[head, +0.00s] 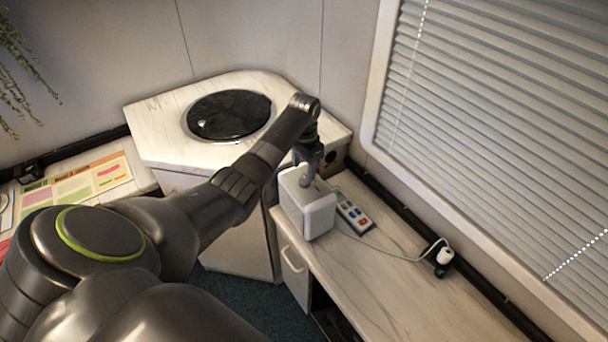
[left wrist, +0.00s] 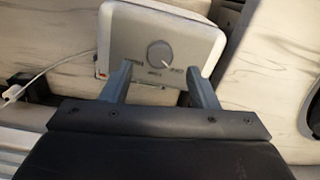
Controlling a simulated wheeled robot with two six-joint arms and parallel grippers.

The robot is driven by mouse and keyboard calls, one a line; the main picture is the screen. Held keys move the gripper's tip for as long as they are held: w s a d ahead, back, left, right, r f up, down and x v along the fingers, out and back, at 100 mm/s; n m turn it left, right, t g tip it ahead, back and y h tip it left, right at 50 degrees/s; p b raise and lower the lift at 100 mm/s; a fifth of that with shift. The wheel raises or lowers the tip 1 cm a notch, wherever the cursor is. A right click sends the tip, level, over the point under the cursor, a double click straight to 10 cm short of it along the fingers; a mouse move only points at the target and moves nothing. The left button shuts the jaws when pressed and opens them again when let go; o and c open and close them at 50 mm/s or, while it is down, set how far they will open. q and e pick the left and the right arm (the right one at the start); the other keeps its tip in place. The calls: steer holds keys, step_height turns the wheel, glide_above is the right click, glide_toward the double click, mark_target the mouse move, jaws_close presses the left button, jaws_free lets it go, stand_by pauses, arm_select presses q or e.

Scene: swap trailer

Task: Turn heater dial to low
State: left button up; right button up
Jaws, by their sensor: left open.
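The heater (head: 308,214) is a small white box on the marble-look counter in the head view. In the left wrist view, its grey top panel (left wrist: 128,48) carries a round grey dial (left wrist: 158,54). The dial's white pointer line points to the lower right, towards one of several small printed labels too blurred to read. My left gripper (head: 308,175) is over the heater, pointing down. In the left wrist view its two fingers (left wrist: 160,76) are apart, with the dial between and just beyond them; I cannot tell whether they touch the panel. My right gripper is out of view.
A remote-like pad with coloured buttons (head: 353,212) lies close beside the heater. A white cord runs to a plug (head: 444,255) by the wall. A corner counter (head: 165,135) with a round black top (head: 229,115) stands behind. Window blinds (head: 500,120) are at right.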

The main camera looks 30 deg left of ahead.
mark_target(304, 180)
arm_select(q)
steer(key=shift+f, duration=2.45)
steer(key=c, duration=1)
